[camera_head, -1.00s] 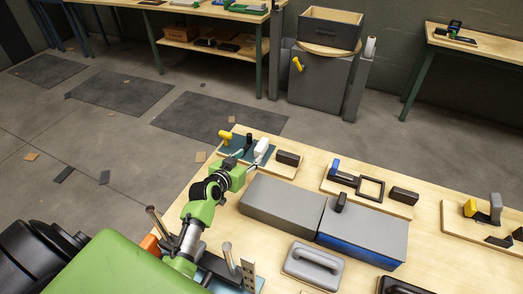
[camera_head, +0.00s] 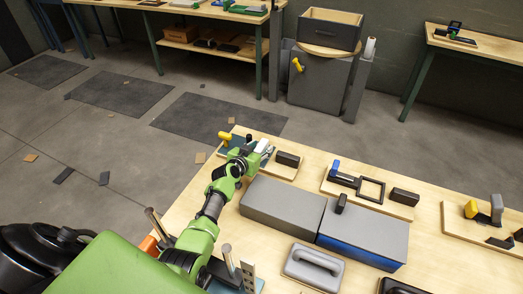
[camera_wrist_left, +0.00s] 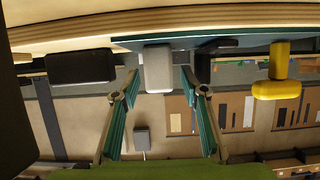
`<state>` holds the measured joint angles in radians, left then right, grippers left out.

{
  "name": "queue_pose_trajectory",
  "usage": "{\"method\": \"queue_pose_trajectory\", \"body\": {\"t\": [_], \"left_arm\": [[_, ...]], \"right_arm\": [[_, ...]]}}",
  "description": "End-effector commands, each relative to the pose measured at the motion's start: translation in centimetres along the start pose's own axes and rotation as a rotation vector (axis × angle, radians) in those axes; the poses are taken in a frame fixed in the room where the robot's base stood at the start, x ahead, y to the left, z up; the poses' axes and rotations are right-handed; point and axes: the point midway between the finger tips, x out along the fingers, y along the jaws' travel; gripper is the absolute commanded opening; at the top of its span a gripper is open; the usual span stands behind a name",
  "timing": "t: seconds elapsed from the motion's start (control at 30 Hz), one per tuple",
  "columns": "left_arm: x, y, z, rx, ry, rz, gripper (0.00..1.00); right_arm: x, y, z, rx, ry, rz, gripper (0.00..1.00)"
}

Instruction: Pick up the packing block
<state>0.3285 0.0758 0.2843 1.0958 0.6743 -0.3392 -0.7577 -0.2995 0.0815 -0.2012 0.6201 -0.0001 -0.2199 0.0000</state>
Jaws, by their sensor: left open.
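A pale grey-white block (camera_wrist_left: 158,67) stands on the teal plate at the far edge of the workbench; its top also shows in the head view (camera_head: 261,144). My left gripper (camera_head: 263,154) reaches over that plate. In the left wrist view my left gripper (camera_wrist_left: 159,82) is open, with one finger on each side of the pale block. No label shows which is the packing block. My right gripper is not in view.
A yellow handle (camera_head: 225,136) stands close left of my left gripper; it also shows in the left wrist view (camera_wrist_left: 276,72). Grey box (camera_head: 280,212) and blue-sided box (camera_head: 362,235) fill the bench middle. A grey handled lid (camera_head: 313,267) lies nearer.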

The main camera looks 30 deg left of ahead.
Motion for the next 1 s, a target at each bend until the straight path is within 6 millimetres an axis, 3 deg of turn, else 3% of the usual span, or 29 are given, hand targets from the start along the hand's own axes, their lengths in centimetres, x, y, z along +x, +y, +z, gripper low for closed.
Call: {"method": "queue_pose_trajectory", "body": {"t": [0.33,0.43,0.47,0.83,1.0], "left_arm": [[0.5,0.0,0.0,0.000,0.001,-0.001,0.40],[0.5,0.0,0.0,0.000,0.000,-0.001,0.14],[0.5,0.0,0.0,0.000,0.000,-0.001,0.10],[0.4,0.0,-0.3,0.000,0.001,0.000,0.10],[-0.5,0.0,-2.7,0.001,0.004,0.000,0.10]], "right_arm": [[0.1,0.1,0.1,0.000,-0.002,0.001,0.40],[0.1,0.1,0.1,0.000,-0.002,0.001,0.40],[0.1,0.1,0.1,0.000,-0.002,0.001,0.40],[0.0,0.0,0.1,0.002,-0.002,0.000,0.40],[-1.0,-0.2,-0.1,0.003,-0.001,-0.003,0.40]]}}
